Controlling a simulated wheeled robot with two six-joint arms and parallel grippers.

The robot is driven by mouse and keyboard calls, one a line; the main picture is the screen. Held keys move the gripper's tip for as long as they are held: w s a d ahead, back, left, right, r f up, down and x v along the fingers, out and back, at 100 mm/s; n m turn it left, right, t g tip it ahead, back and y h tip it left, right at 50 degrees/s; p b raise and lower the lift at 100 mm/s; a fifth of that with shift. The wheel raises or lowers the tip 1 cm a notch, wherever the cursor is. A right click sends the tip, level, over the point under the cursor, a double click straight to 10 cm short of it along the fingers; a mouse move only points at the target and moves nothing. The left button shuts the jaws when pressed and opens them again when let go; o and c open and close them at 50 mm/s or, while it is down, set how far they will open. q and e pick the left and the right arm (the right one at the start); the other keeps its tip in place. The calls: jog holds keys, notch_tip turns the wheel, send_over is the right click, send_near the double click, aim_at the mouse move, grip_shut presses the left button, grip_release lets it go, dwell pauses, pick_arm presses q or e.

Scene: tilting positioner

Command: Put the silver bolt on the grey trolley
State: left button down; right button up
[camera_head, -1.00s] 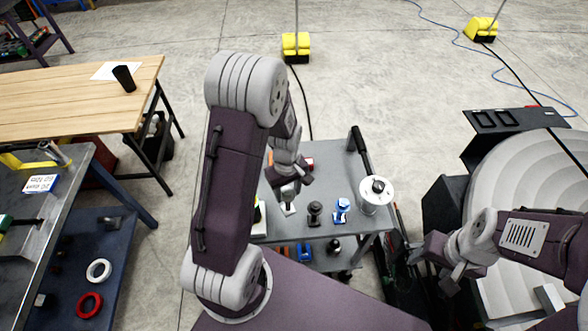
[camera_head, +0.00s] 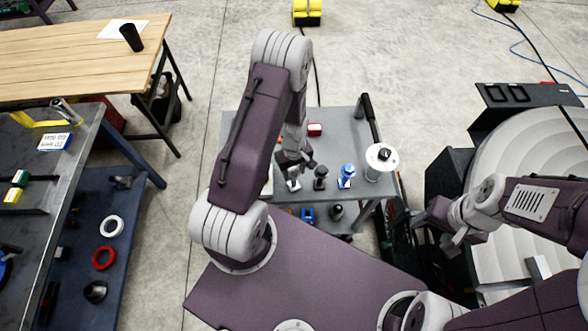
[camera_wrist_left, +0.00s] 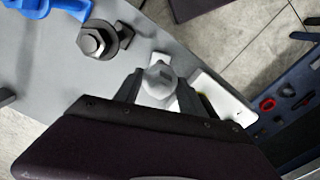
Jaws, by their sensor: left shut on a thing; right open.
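The silver bolt (camera_head: 293,184) is at the near part of the grey trolley (camera_head: 344,128). My left gripper (camera_head: 291,166) is shut on it from above. My right gripper (camera_head: 446,232) is open and empty, right of the trolley near the large round disc.
A red item (camera_head: 315,129) lies farther back. The positioner's pale disc (camera_head: 535,160) stands at right.

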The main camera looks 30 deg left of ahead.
pick_arm(q)
jog(key=shift+w, duration=0.15)
jog(key=c, duration=0.7)
grip_release()
jog(key=shift+f, duration=0.1)
